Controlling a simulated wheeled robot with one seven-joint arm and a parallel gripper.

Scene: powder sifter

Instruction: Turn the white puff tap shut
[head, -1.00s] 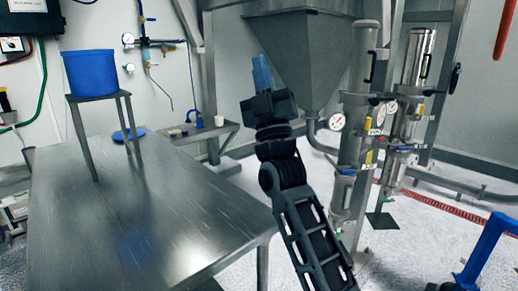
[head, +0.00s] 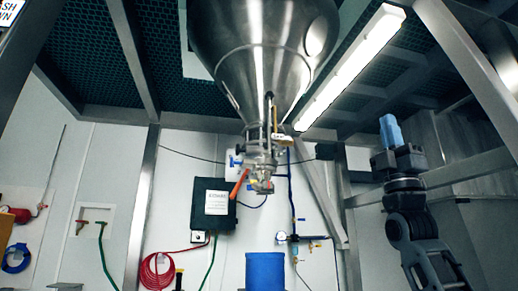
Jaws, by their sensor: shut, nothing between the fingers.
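My gripper (head: 389,130) is at the right, raised, with its blue fingers together and pointing up. It is shut and empty, well apart from the hopper fittings. A steel cone hopper (head: 262,60) hangs at the top middle, with a valve assembly (head: 261,160) at its outlet. A small pale lever (head: 284,138) shows on the right of this outlet. It may be the white puff tap, but it is too small to be sure. An orange-red lever handle (head: 239,184) slants down at the outlet's left.
A blue bucket (head: 265,271) stands below the outlet. A black box (head: 213,204) and a red coiled hose (head: 158,271) are on the back wall. A steel post (head: 140,205) stands left, and a diagonal beam (head: 322,200) rises between the outlet and my arm.

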